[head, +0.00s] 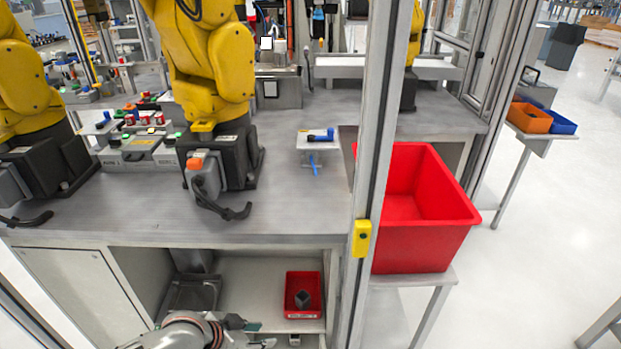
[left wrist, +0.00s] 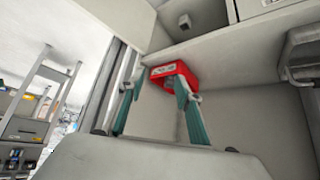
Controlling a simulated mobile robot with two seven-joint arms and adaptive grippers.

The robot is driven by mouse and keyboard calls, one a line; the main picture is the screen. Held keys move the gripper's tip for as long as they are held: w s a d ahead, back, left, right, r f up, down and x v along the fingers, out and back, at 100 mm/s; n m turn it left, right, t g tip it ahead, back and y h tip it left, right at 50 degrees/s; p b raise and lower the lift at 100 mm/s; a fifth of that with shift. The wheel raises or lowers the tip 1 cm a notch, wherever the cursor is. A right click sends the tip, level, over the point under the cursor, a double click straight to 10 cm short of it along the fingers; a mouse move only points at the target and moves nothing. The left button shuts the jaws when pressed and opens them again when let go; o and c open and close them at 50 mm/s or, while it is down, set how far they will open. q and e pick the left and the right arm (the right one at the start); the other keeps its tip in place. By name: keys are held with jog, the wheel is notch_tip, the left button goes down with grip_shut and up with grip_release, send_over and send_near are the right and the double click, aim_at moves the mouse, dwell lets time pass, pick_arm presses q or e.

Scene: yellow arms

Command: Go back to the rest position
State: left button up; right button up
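My left gripper (head: 258,335) shows at the bottom of the head view, in front of the open lower shelf and to the left of a small red bin (head: 290,303). In the left wrist view its two teal fingers (left wrist: 160,88) stand apart with nothing between them. The red bin also shows in the left wrist view (left wrist: 161,71), beyond the fingertips and partly covered by one finger. My right gripper is in neither view.
The worktop (head: 290,215) edge lies above the shelf (head: 265,275). A metal post (head: 375,150) rises right of the shelf. A large red crate (head: 425,245) stands on a side table beyond it. Yellow robot arms (head: 205,70) stand on the worktop. Open floor lies at right.

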pick_arm(q)
jog(key=s+d+r+n+t+h+p, duration=0.15)
jog(key=s+d+r+t+p, duration=0.3)
jog(key=s, duration=0.45)
jog(key=s+a+r+n+y+p, duration=0.2)
jog(key=s+a+y, duration=0.3)
jog(key=s+a, duration=0.6)
jog(key=shift+s+a+n+t+p, duration=0.3)
jog(key=shift+s+n+t+p, duration=0.2)
jog(key=shift+s+n, duration=0.2)
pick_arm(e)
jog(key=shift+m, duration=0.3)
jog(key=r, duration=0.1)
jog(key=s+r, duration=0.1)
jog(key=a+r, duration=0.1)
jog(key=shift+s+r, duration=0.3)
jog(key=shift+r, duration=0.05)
